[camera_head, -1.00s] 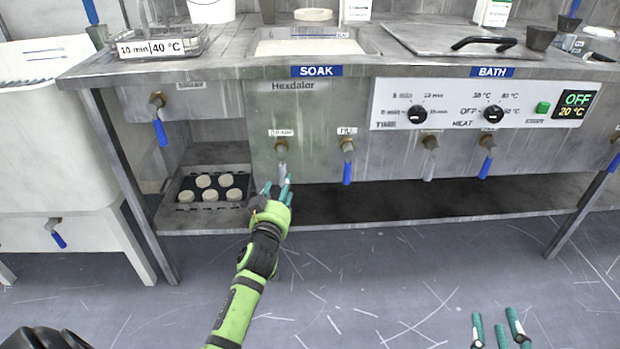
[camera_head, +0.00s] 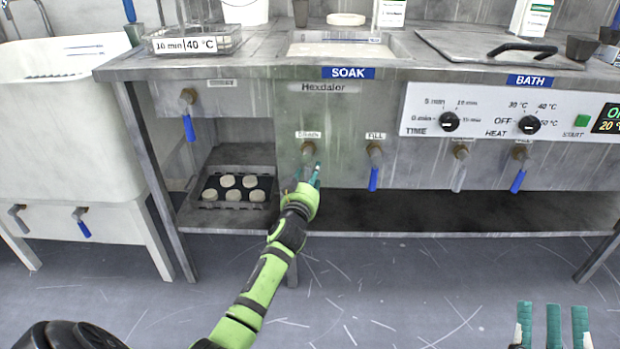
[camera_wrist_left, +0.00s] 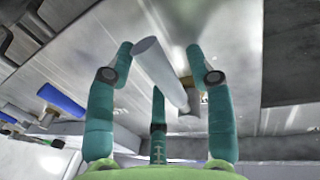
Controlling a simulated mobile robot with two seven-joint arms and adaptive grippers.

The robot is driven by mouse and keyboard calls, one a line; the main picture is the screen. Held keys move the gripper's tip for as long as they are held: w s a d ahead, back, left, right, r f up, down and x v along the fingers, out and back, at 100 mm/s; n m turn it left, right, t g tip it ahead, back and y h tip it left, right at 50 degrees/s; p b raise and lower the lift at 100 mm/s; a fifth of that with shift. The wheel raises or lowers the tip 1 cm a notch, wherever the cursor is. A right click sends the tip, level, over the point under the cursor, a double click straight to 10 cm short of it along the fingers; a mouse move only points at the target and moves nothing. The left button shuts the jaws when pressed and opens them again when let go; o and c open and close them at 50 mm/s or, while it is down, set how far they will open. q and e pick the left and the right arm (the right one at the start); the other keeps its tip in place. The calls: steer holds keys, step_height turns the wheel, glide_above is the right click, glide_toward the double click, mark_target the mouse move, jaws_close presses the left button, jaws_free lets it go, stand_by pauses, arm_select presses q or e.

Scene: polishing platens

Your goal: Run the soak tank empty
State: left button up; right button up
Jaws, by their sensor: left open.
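The soak tank is a grey-green metal box (camera_head: 330,115) under the blue SOAK sign (camera_head: 348,73). Pale liquid (camera_head: 340,50) shows in its open top. On its front are a valve labelled DRAIN (camera_head: 308,149) and one labelled FILL with a blue handle (camera_head: 374,178). My left gripper (camera_head: 309,176) is at the drain valve and hides most of its handle. In the left wrist view the pale grey drain handle (camera_wrist_left: 158,70) lies between my spread fingers, with no clear grip on it. My right gripper (camera_head: 552,318) is low at the right, fingers apart and empty.
A tray of pale discs (camera_head: 232,200) stands on the lower shelf, left of the soak tank. Other blue-handled valves flank the tank, one at the left (camera_head: 189,127) and one under the bath (camera_head: 519,180). A white sink (camera_head: 65,150) stands at far left.

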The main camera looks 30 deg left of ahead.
arm_select(q)
jaws_close()
